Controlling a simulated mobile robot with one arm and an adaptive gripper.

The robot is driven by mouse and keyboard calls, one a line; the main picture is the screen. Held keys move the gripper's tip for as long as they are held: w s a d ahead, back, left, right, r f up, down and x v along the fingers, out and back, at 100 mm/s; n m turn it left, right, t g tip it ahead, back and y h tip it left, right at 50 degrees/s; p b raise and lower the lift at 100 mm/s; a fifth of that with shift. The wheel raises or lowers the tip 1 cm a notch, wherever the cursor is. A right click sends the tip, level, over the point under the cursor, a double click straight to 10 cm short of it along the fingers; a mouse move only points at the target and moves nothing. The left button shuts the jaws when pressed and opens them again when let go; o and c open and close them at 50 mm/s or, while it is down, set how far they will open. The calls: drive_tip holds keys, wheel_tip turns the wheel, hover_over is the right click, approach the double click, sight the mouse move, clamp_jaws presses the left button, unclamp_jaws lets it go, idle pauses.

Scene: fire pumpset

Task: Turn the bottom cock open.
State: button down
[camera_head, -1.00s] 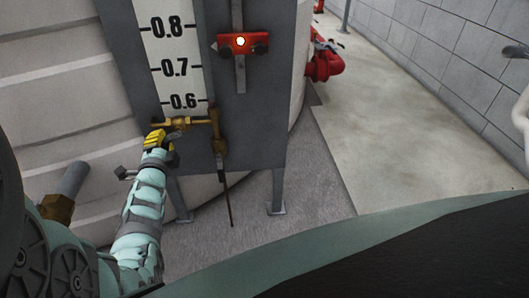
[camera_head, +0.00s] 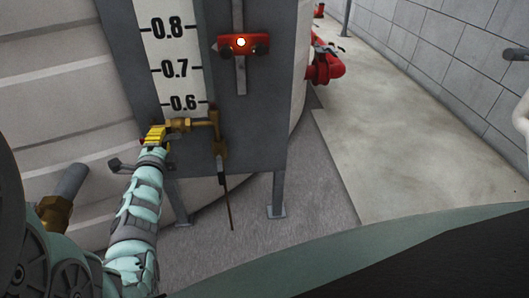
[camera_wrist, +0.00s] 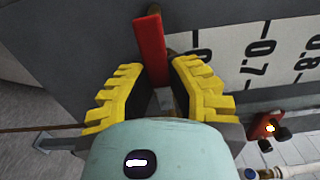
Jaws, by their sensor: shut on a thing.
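The bottom cock is a brass fitting (camera_head: 190,124) at the foot of the white level scale, just below the 0.6 mark in the head view. Its red lever (camera_wrist: 150,52) shows in the wrist view, standing out between the yellow fingers. My gripper (camera_wrist: 157,72) is shut on this lever, with one finger on each side.
A red indicator with a lit lamp (camera_head: 241,43) sits on the grey panel above right. A thin rod (camera_head: 229,205) hangs below the brass pipework. A brass-ended pipe (camera_head: 60,200) juts out at left. Open floor (camera_head: 400,150) lies to the right.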

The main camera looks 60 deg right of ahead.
drive_tip(key=c, duration=0.9)
unclamp_jaws()
drive_tip(key=v, duration=1.2)
